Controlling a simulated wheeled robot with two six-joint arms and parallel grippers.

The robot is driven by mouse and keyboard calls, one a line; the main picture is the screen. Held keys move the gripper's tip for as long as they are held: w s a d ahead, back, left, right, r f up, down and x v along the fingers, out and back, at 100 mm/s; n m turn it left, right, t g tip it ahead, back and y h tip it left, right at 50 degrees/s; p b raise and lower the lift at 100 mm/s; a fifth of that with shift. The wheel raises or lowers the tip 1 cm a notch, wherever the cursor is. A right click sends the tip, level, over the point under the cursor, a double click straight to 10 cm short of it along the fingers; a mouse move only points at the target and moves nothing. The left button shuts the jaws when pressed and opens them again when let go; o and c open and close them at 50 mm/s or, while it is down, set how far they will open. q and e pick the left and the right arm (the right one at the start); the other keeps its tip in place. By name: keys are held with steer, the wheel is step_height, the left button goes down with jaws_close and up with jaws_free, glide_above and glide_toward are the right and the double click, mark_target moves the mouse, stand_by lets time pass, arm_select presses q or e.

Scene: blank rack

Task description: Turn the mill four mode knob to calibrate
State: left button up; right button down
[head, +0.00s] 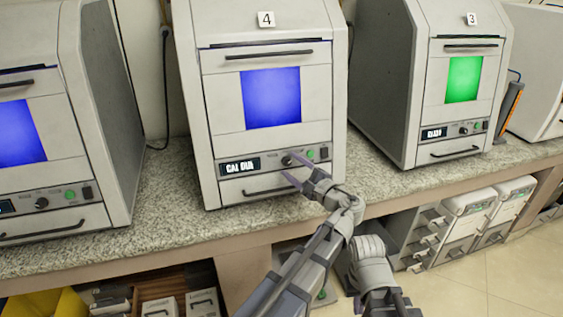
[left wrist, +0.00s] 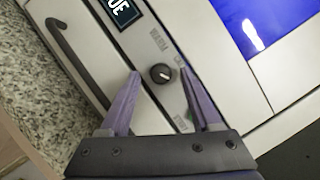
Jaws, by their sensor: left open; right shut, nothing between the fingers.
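Mill four (head: 263,50) is the light grey cabinet with the "4" tag and a blue window. Its display (head: 240,166) reads what looks like "CAL DUE". The round black mode knob (head: 287,160) sits right of the display. In the left wrist view the knob (left wrist: 161,74) has a pale pointer mark toward the lower right, with small, barely readable labels around it. My left gripper (head: 295,170) is open at the knob. In its wrist view the open fingers (left wrist: 158,73) stand on either side of the knob, with visible gaps. My right gripper's fingers are not visible.
A green button (head: 310,154) and a dark switch (head: 323,152) are right of the knob. A handle bar (left wrist: 75,62) runs beside the panel. Mill three (head: 465,80) stands right, another mill (head: 25,130) left. The granite counter (head: 165,200) is clear between them.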

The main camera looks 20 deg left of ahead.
arm_select(q)
steer(key=shift+w+a, duration=0.15)
steer(key=shift+a, duration=0.05)
steer(key=shift+d, duration=0.1)
steer(key=shift+c, duration=0.2)
jaws_close()
